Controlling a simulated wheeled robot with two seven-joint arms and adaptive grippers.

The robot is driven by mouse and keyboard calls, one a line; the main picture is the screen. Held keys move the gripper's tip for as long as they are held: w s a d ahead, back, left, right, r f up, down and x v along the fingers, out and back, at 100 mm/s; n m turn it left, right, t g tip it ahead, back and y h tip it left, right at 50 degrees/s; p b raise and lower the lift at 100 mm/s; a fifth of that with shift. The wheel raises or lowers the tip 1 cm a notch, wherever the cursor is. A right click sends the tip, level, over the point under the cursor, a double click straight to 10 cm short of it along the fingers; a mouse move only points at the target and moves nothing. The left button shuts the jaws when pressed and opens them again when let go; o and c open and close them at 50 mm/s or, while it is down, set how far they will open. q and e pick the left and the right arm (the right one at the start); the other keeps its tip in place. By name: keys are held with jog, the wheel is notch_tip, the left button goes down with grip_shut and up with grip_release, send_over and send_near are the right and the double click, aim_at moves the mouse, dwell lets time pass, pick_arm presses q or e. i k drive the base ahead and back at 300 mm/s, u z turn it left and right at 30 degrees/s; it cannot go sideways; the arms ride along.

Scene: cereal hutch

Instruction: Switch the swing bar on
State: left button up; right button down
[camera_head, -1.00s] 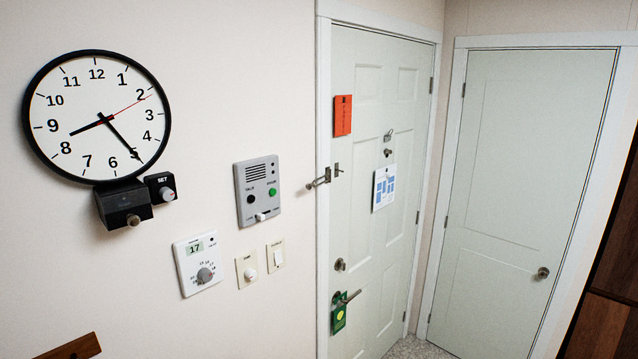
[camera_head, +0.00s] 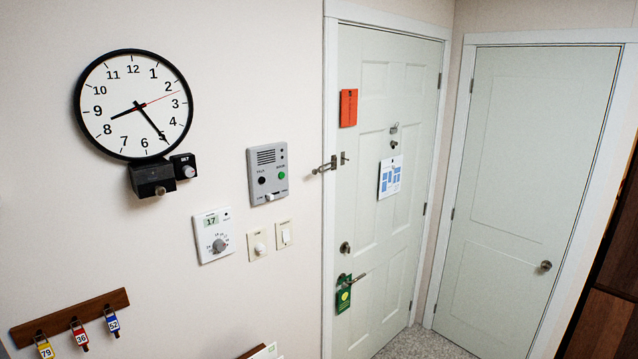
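The swing bar (camera_head: 325,166) is a small metal door guard on the left frame of the pale green door (camera_head: 385,235). Its bar juts out from the frame toward the left. A small metal catch (camera_head: 345,158) sits just right of it on the door face, and the bar looks apart from it. The door looks closed. Neither of my grippers shows in the head view.
A clock (camera_head: 135,104), an intercom (camera_head: 267,172), a thermostat (camera_head: 214,235) and switches are on the left wall. A key rack (camera_head: 70,318) with tagged keys hangs lower left. A green tag (camera_head: 343,294) hangs on the door's lever handle. A second door (camera_head: 515,180) stands right.

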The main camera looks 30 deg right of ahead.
aim_at(315, 171)
jog(key=k, duration=0.9)
jog(key=z, duration=0.35)
jog(key=i, duration=0.45)
jog(key=z, duration=0.6)
jog(key=i, duration=0.8)
jog(key=u, duration=0.65)
jog(key=i, duration=0.65)
jog(key=u, duration=0.65)
